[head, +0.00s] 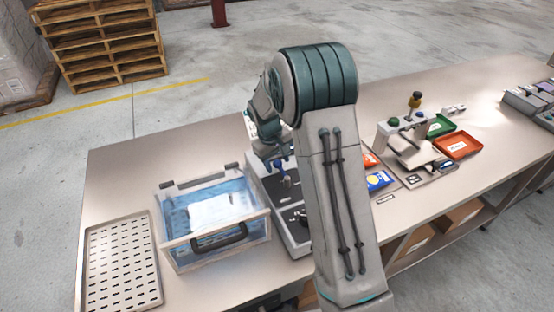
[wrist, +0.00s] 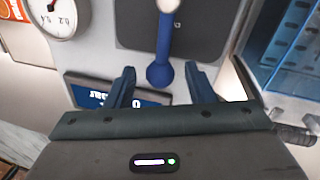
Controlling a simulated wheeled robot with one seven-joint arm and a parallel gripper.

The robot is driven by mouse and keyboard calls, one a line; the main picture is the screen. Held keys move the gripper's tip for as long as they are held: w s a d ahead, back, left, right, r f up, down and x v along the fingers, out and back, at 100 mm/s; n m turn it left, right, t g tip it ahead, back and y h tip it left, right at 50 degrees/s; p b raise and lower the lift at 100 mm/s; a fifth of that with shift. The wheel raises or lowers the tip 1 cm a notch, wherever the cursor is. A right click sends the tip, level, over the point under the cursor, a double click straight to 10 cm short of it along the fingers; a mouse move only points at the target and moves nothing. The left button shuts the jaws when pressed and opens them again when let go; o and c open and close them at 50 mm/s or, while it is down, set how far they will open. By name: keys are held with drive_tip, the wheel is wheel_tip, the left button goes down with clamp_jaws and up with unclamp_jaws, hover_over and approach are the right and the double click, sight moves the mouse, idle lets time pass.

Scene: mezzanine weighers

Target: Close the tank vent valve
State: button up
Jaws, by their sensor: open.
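My gripper (wrist: 159,76) is open, with one blue finger on each side of the ball. Whether a finger touches it I cannot tell. A blue label plate (wrist: 88,96) lies partly behind the left finger; its text is upside down. In the head view, my arm hides much of the grey unit (head: 262,205) below my gripper (head: 283,164).
A clear tank (head: 170,235) with blue contents stands left of the unit, and a slotted tray (head: 120,268) lies further left. A round gauge (wrist: 55,15) shows near the lever. Right of my arm are a small press-like stand (head: 405,140) and green and orange trays (head: 457,145).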

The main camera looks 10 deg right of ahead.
clamp_jaws()
